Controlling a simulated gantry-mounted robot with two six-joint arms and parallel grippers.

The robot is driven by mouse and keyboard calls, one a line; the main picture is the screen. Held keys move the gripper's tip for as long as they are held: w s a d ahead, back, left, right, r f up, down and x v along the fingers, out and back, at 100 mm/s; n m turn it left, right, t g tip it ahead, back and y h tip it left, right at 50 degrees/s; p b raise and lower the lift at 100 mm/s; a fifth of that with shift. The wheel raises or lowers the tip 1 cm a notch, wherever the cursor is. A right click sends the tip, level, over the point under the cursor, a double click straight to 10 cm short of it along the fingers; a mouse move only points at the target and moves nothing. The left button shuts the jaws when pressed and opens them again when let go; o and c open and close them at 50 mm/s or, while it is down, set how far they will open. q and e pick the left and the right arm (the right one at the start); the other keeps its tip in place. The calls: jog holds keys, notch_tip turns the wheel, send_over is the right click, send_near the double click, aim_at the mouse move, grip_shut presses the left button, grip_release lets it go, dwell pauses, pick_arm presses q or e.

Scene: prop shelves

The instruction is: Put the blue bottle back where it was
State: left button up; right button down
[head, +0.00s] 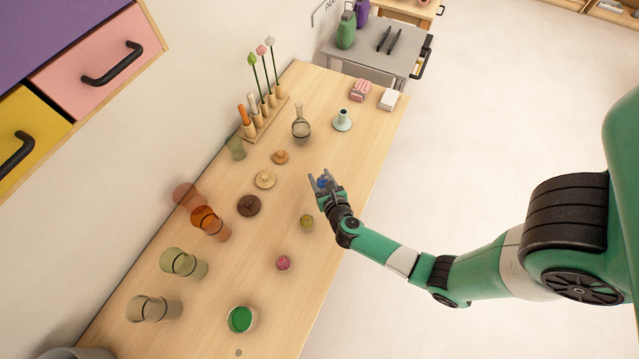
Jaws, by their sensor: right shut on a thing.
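My right gripper (320,180) reaches in from the right over the near edge of the wooden table. It is shut on a small blue thing (323,182), which appears to be the blue bottle. The fingers hide most of it, so its shape and tilt are unclear. I cannot tell whether it touches the tabletop. My left gripper is not in view.
The wooden table (352,137) holds a rack (265,120) with flowers, a round flask (300,124), a pale green vase (342,120), small boxes (360,90), wooden discs (265,179), glass cups (183,263) and a green-filled dish (240,320). Small pots (306,221) stand near the gripper.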

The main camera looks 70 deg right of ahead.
aim_at(319, 182)
jog(key=f, duration=0.1)
jog(key=f+b, duration=0.2)
jog(key=shift+w+d+f, duration=0.15)
jog(key=shift+w+d, duration=0.05)
jog(key=shift+w, duration=0.05)
jog(key=shift+f+b, duration=0.25)
jog(key=shift+b, duration=0.05)
jog(key=shift+s+r, duration=0.1)
jog(key=shift+f, duration=0.2)
jog(key=shift+c, duration=1.6)
grip_release()
jog(key=shift+r, duration=0.1)
